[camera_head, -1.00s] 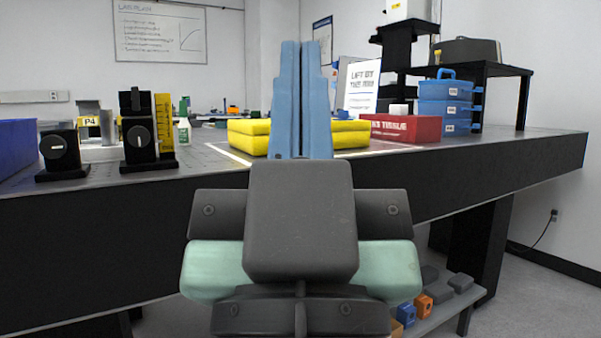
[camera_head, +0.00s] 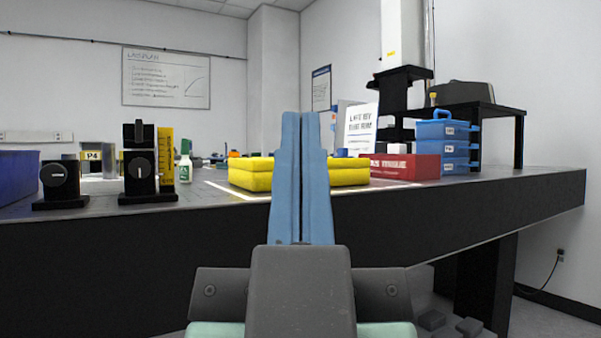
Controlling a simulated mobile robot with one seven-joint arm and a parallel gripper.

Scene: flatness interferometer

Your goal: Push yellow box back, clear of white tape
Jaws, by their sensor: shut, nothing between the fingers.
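The yellow box (camera_head: 250,174) lies flat on the dark table, with a lid seam along its side. White tape (camera_head: 232,190) runs on the tabletop along its left and front, and the box's front edge is close to it. My gripper (camera_head: 303,120), with blue fingers, is shut and empty. It points up and forward in front of the box and hides the box's middle. I cannot tell whether the fingers touch the box.
A red tissue box (camera_head: 412,167) stands to the right, close to the yellow box, with a blue drawer case (camera_head: 447,150) beyond it. Black optical mounts (camera_head: 140,175) and a white-green bottle (camera_head: 185,165) stand at left. A sign (camera_head: 361,128) stands behind.

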